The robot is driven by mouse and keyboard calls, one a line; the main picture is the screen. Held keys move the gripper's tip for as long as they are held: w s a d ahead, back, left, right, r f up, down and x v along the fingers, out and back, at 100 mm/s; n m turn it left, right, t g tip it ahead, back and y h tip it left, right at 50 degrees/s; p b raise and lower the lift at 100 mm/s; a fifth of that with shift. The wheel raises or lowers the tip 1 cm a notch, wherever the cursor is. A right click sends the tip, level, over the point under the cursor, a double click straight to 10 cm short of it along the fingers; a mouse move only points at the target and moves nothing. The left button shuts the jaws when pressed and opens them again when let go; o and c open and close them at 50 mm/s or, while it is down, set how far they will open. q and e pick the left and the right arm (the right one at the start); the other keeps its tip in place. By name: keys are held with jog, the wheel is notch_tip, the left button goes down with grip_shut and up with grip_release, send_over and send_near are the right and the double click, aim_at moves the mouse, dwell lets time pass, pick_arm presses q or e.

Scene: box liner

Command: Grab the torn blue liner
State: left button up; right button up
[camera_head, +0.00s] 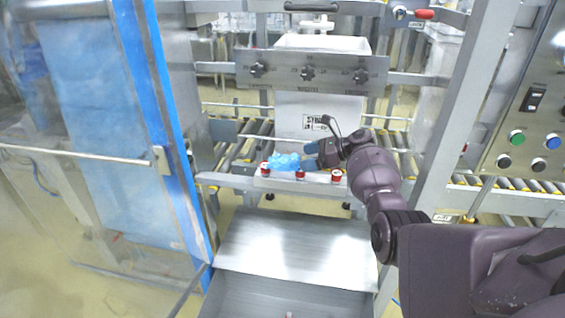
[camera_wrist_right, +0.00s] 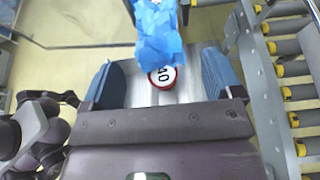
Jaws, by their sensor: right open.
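The torn blue liner (camera_head: 284,161) is a small crumpled light-blue piece at the metal ledge in front of the roller conveyor in the head view. In the right wrist view the liner (camera_wrist_right: 160,35) is beyond the fingertips, near the middle of the gap. My right gripper (camera_head: 308,157) is just right of the liner in the head view. Its blue-padded fingers (camera_wrist_right: 163,80) are wide apart with nothing held between them. Whether a finger touches the liner cannot be told. My left gripper is not in view.
Red-and-white round buttons (camera_head: 337,175) line the ledge (camera_head: 318,187) under the gripper. A round red-ringed marker (camera_wrist_right: 162,77) shows between the fingers. Rollers (camera_wrist_right: 287,50) run along the right. A blue-edged clear door (camera_head: 165,120) stands left; a steel tray (camera_head: 295,245) lies below.

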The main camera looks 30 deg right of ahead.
aim_at(296, 168)
jog(key=x, duration=0.4)
jog(key=shift+a+f+b, duration=0.15)
jog(key=shift+a+b, duration=0.05)
jog(key=shift+b, duration=0.15)
jog(key=shift+s, duration=0.1)
jog(key=c, duration=1)
